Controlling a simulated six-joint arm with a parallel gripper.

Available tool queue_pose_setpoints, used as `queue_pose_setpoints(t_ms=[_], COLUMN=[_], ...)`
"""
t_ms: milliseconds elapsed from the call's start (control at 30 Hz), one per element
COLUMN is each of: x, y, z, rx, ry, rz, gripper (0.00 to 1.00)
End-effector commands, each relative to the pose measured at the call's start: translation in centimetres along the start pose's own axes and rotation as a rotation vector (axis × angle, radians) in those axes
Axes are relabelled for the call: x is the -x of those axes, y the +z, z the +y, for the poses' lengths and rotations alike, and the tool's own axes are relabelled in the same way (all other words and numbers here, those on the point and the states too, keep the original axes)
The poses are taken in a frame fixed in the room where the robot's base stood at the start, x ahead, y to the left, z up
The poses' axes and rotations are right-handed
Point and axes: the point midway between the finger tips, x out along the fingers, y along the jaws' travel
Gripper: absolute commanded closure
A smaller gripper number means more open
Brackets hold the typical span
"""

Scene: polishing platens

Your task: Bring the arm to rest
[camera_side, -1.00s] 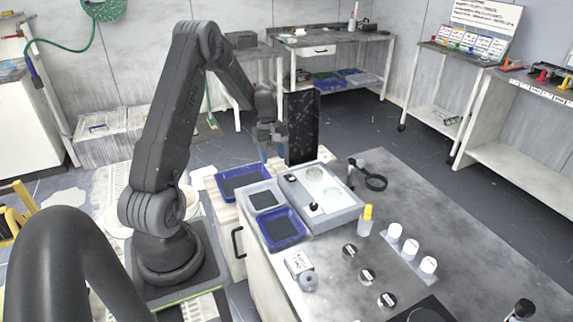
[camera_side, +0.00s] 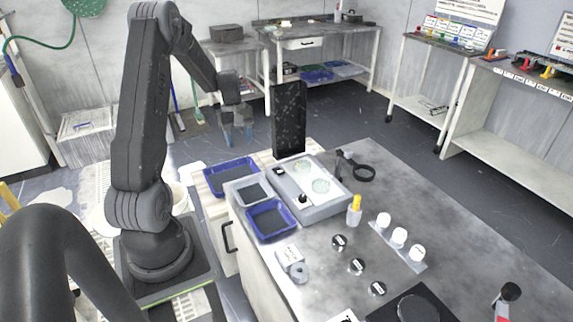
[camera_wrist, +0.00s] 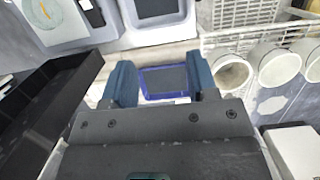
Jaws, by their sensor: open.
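My gripper (camera_side: 238,139) hangs in the air in the side view, fingers pointing down, left of the tall dark panel (camera_side: 289,118) and above the level of the worktop. Its two blue fingers also show spread apart in the wrist view (camera_wrist: 160,78), with nothing held between them. Beyond and between them lies a blue-rimmed tray (camera_wrist: 146,84), apart from the fingers. This appears to be the rear blue tray (camera_side: 209,180) of the side view.
A grey tray (camera_side: 229,196) and front blue tray (camera_side: 251,226) stand beside the grey polishing unit (camera_side: 318,213). A yellow-capped bottle (camera_side: 354,212), white-capped jars (camera_side: 400,236) and black discs (camera_side: 357,266) stand on the worktop. White buckets (camera_wrist: 277,68) lie at right in the wrist view.

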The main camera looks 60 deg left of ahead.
Motion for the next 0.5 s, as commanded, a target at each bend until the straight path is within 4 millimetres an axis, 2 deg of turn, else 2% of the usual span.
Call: queue_pose_setpoints(t_ms=[67,167,333,500], x=[0.8,2.7,7.0,9.9], y=[1.1,4.1,12.9,22.0], z=[0.6,2.0,3.9,3.3], rx=[-0.038,-0.143,-0.439,-0.749], ry=[0.002,0.008,0.026,0.056], rz=[0.016,0.058,0.166,0.271], gripper=[0.47,0.47,0.47,0.47])
